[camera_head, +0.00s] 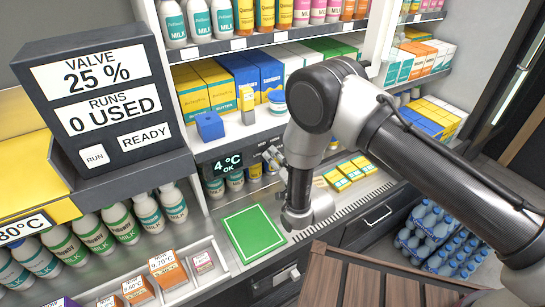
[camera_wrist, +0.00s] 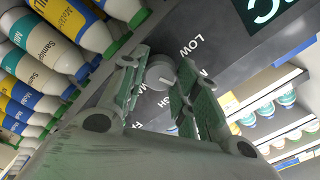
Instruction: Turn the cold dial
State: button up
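The cold dial, a round grey knob (camera_wrist: 160,72), sits on a dark strip with printed labels, one reading LOW, in the wrist view. My gripper (camera_wrist: 157,80) is open, with its green-grey fingers on either side of the dial. A gap seems to show between the knob and the fingers; I cannot tell whether either touches. In the head view my gripper (camera_head: 275,158) is at the dark shelf strip, just right of the display (camera_head: 229,163) reading 4 °C OK. The dial is hidden there behind my gripper and arm.
A black panel (camera_head: 100,92) at left shows VALVE 25 %, RUNS 0 USED and READY, with a RUN button (camera_head: 95,155). Bottles (camera_head: 213,187) stand close below the strip. A green mat (camera_head: 254,233) lies bare on the counter. Water bottles (camera_head: 440,240) stand on the floor at right.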

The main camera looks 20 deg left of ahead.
jog(key=shift+n, duration=1.5)
jog(key=shift+c, duration=0.4)
jog(key=shift+n, duration=1.4)
jog(key=shift+n, duration=1)
jog(key=o, duration=0.5)
jog(key=shift+s+d, duration=0.1)
jog(key=shift+v, duration=2.4)
